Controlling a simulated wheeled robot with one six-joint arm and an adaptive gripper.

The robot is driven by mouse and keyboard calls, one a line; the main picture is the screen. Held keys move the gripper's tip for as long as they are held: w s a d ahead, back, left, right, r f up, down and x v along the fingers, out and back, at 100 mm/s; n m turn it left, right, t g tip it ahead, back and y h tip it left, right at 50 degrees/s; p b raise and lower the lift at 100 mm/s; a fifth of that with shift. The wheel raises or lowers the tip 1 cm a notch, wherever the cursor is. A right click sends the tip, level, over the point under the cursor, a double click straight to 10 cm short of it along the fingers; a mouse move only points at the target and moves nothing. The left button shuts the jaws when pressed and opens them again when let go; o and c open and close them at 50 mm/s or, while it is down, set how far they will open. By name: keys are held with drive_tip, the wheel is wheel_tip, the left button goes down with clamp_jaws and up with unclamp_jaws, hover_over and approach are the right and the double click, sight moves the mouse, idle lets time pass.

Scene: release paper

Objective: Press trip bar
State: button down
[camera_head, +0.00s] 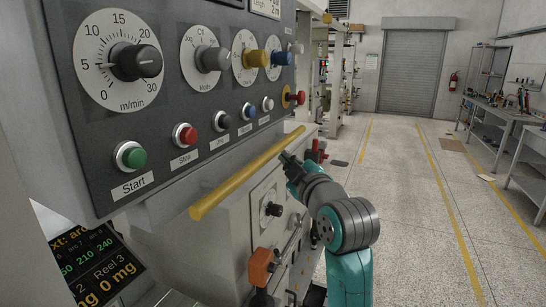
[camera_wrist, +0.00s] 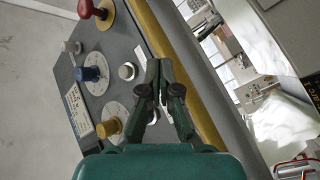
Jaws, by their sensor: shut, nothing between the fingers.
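The trip bar is a yellow round bar (camera_head: 247,172) running along the lower front of the control panel, slanting from near left to far right. In the wrist view the yellow bar (camera_wrist: 181,74) crosses the picture diagonally. My gripper (camera_head: 287,157) is close to the bar's far end, just below it in the head view. In the wrist view my gripper (camera_wrist: 158,66) has its green fingers together and empty, with the tips right beside the bar. I cannot tell whether they touch it.
The control panel (camera_head: 225,100) carries dials and several push buttons, including a green start button (camera_head: 131,156) and a red emergency button (camera_head: 293,97). An orange knob (camera_head: 261,265) and a black knob (camera_head: 273,209) sit below the bar. Open floor (camera_head: 410,220) lies to the right.

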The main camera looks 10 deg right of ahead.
drive_tip(key=shift+w, duration=0.1)
drive_tip(key=shift+w+a, duration=0.15)
drive_tip(key=shift+a, duration=0.2)
drive_tip(key=shift+w+a, duration=0.55)
drive_tip(key=shift+a, duration=0.2)
idle(1.4)
drive_tip(key=shift+s+d, duration=0.1)
idle(0.3)
drive_tip(key=shift+s+d, duration=0.7)
drive_tip(key=shift+d, duration=0.25)
drive_tip(key=shift+d, duration=0.15)
drive_tip(key=s+d, duration=0.1)
drive_tip(key=d, duration=0.1)
drive_tip(key=s+d, duration=0.1)
drive_tip(key=s, duration=0.1)
drive_tip(key=shift+d, duration=0.4)
drive_tip(key=shift+f, duration=0.1)
